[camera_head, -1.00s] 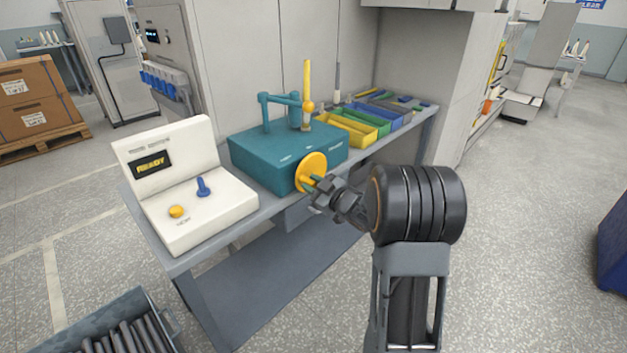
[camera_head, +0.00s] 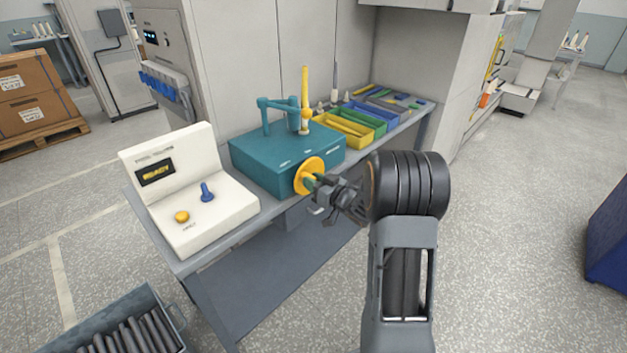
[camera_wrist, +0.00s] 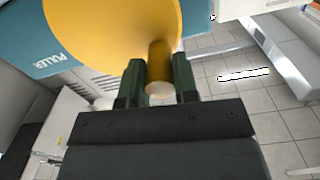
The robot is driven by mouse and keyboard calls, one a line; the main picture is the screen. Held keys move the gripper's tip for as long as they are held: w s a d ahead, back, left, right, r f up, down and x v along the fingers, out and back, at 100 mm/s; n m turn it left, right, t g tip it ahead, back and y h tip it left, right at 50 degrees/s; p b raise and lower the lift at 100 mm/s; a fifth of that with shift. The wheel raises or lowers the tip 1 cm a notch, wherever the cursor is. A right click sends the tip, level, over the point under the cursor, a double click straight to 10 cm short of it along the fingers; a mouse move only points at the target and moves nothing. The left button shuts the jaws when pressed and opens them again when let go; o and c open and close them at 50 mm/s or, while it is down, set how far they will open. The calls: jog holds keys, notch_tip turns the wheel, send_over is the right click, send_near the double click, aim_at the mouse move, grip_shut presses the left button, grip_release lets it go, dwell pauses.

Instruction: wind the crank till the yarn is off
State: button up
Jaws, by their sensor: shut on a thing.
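The crank is a yellow disc (camera_head: 308,176) on the front face of the teal puller box (camera_head: 262,163). Its disc fills the upper left of the wrist view (camera_wrist: 105,35), and its yellow handle (camera_wrist: 159,62) stands out from it. My gripper (camera_head: 314,181) is at the disc, and in the wrist view its green-padded fingers (camera_wrist: 159,85) are shut on the handle from both sides. A yellow upright piece (camera_head: 305,92) stands on top of the box beside a teal bracket (camera_head: 282,103). I cannot tell whether yarn is on it.
Coloured trays (camera_head: 346,130) lie to the right. A grey bin (camera_head: 88,325) of dark rods is on the floor.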

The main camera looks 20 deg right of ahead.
jog(key=shift+r, duration=0.1)
jog(key=o, duration=0.9)
jog(key=v, duration=1.3)
jog(key=shift+s+d, duration=0.15)
jog(key=shift+s, duration=0.2)
